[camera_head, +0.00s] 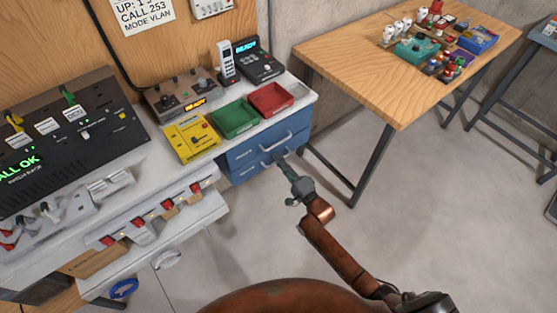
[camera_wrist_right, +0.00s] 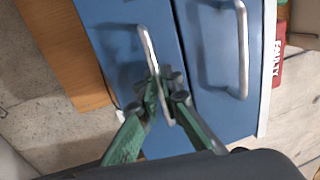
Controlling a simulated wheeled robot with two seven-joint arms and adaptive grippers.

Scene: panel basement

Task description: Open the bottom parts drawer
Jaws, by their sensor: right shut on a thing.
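The blue bottom parts drawer (camera_head: 241,172) is the lower of two blue drawers under the right end of the workbench. It fills the left of the right wrist view (camera_wrist_right: 115,55), with its silver bar handle (camera_wrist_right: 146,42). My right gripper (camera_head: 281,162) reaches it from the front right. In the wrist view its green fingers (camera_wrist_right: 162,88) are shut on that handle. The drawer front looks close to flush; I cannot tell of a small gap. The blue top drawer (camera_head: 243,150) appears shut, its handle (camera_wrist_right: 243,50) free. My left gripper is out of view.
Red (camera_head: 271,98) and green (camera_head: 235,118) trays and a yellow box (camera_head: 192,137) stand on the bench above the drawers. A wooden table (camera_head: 370,70) with metal legs stands to the right. The grey floor (camera_head: 420,200) before the drawers is clear except for my arm.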

